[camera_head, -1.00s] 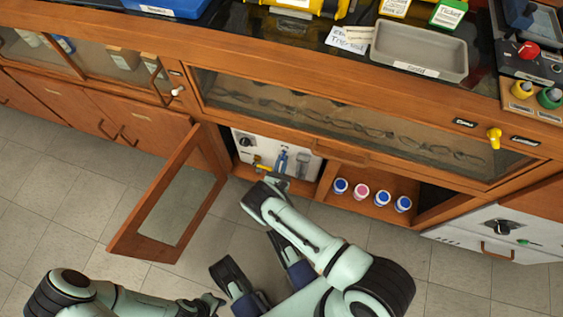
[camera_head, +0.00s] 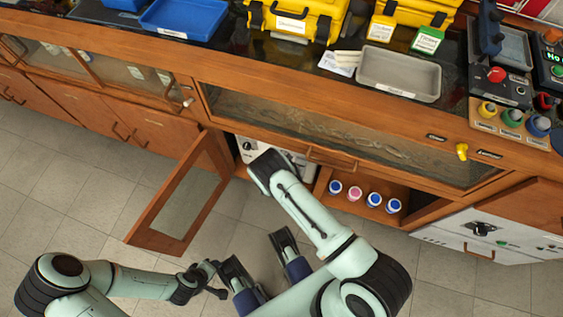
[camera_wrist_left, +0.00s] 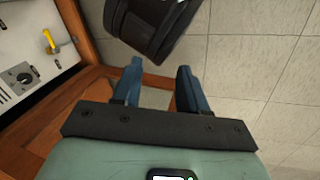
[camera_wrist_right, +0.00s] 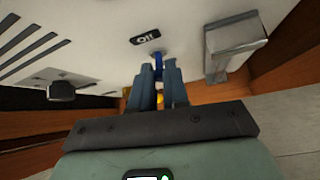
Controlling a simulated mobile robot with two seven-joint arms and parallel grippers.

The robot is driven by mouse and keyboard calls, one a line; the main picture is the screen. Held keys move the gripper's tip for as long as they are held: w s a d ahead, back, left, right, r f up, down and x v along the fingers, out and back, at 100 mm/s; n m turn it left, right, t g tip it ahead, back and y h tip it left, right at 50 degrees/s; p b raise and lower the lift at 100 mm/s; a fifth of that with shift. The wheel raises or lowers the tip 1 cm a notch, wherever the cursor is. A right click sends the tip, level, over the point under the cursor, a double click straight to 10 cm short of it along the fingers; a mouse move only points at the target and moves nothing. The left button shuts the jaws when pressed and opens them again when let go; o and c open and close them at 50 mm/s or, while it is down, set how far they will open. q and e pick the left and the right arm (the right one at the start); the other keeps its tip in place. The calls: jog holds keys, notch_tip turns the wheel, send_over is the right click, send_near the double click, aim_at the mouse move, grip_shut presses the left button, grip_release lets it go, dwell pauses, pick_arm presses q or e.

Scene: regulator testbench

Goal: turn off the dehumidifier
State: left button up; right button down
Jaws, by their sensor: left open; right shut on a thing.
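The dehumidifier's white panel (camera_head: 245,148) stands inside the open cabinet and is mostly covered by my right arm in the head view. In the right wrist view the panel (camera_wrist_right: 100,28) carries a black "Off" label (camera_wrist_right: 146,38). My right gripper (camera_wrist_right: 158,72) is shut on a blue lever (camera_wrist_right: 158,58) just below that label. Most of the lever is hidden between the fingers. My left gripper (camera_wrist_left: 160,68) is open and empty, outside the cabinet. The left wrist view also shows a white panel (camera_wrist_left: 30,30) with a yellow lever (camera_wrist_left: 50,41) and a black knob (camera_wrist_left: 22,76).
A metal latch-like part (camera_wrist_right: 234,42) sits right of the blue lever, close to my right fingers. The open cabinet door (camera_head: 180,200) stands left of my right arm. Several small bottles (camera_head: 355,193) stand in the adjoining compartment. The floor (camera_head: 80,180) at left is clear.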

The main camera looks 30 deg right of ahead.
pick_arm(q)
jog(key=shift+s+d+r+p, duration=0.35)
jog(key=shift+s+r, duration=0.15)
jog(key=shift+s, duration=0.25)
pick_arm(e)
jog(key=shift+w+d+r+g+y, duration=0.15)
jog(key=shift+r+g+y, duration=0.15)
jog(key=shift+g+y, duration=0.3)
pick_arm(q)
jog(key=shift+g, duration=0.3)
pick_arm(e)
jog(key=c, duration=1.1)
grip_release()
pick_arm(q)
jog(key=shift+r, duration=0.1)
jog(key=s+d+r+g+h+p, duration=0.1)
jog(key=s+d+r+g+p, duration=0.1)
jog(key=s+r+p, duration=0.4)
notch_tip(320, 180, up, 3)
jog(key=p, duration=0.3)
jog(key=shift+s+m+g+p, duration=0.3)
jog(key=shift+s, duration=0.1)
pick_arm(e)
jog(key=v, duration=1.2)
